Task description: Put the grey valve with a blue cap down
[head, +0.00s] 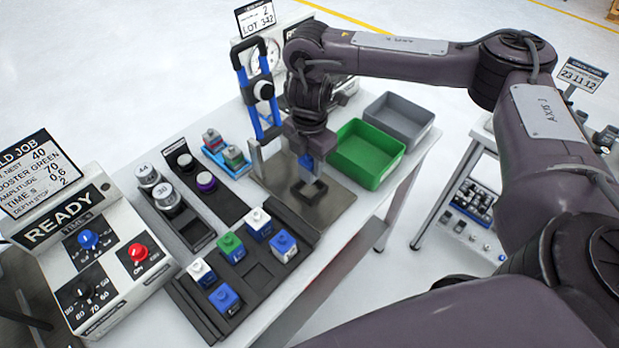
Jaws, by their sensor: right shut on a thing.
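My right gripper (308,168) points down over the metal base plate (335,205) of the press, shut on the grey valve with a blue cap. Only a little of the blue cap (305,160) shows between the fingers; the grey body is mostly hidden. A dark square nest (309,190) lies on the plate just below the fingers. I cannot tell whether the valve touches it. My left gripper is not in view.
The blue-framed press (262,92) stands just left of my right gripper. A green bin (366,153) and a grey bin (399,119) lie to its right. A dark rack (262,275) with several blue, white and green capped parts is in front. A control box (92,262) stands left.

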